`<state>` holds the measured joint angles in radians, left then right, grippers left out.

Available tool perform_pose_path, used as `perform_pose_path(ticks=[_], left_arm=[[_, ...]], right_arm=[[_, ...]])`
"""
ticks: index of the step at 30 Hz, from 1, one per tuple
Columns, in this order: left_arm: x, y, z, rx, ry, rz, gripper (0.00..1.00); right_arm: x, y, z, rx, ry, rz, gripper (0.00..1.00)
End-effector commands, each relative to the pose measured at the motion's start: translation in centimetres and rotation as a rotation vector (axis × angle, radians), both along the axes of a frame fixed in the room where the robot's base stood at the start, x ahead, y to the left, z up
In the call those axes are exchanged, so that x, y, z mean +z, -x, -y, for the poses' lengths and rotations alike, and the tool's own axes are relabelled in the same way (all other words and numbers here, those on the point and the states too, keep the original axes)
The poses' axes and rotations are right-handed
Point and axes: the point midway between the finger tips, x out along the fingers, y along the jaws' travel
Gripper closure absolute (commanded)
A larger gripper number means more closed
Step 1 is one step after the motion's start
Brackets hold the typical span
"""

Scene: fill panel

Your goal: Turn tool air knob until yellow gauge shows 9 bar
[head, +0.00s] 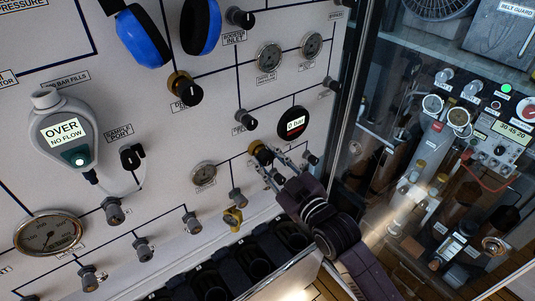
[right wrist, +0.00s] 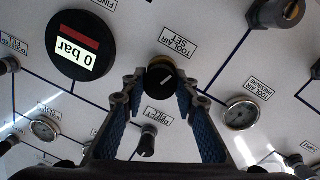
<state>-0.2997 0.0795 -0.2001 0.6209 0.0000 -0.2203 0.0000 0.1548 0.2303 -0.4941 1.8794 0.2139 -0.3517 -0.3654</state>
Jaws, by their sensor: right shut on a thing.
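The tool air knob (head: 260,152), black with a brass-coloured collar, sits on the panel right of centre. In the right wrist view the knob (right wrist: 160,82), labelled TOOL AIR SET, shows a pale pointer mark. My right gripper (head: 271,161) has its fingers on either side of the knob, shut on it; the wrist view shows the fingertips (right wrist: 160,94) around it. A small round dial (head: 204,175), pale with a grey rim, is left of the knob; it shows in the wrist view (right wrist: 241,114) labelled tool air pressure. Its needle is too small to read. My left gripper is out of view.
A round black digital display (head: 292,123) reading "0 bar" is close above the knob. A yellow valve handle (head: 233,218) and several small knobs surround the gripper. A glass-fronted cabinet (head: 435,150) stands right. Blue ear defenders (head: 143,36) hang upper left.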

Motion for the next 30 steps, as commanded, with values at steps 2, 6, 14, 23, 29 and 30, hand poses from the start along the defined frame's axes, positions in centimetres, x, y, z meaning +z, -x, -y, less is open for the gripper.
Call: perform_pose_path(ticks=[2,6,14,23,29,30], left_arm=[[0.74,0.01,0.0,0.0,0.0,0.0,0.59],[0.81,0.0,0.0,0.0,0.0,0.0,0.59],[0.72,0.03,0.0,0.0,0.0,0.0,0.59],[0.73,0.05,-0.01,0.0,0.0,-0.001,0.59],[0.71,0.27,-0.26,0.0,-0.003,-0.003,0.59],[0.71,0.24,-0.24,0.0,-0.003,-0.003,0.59]], right_arm=[[0.12,0.04,-0.01,0.0,-0.054,-0.044,0.97],[-0.11,0.02,0.02,0.0,-0.096,-0.073,0.97],[-0.17,0.02,0.02,0.0,-0.096,-0.073,0.72],[-0.08,0.01,0.03,0.0,-0.095,-0.07,0.56],[-0.06,0.32,0.24,0.0,-0.095,-0.07,0.56],[-0.07,0.58,0.44,0.0,-0.095,-0.07,0.56]])
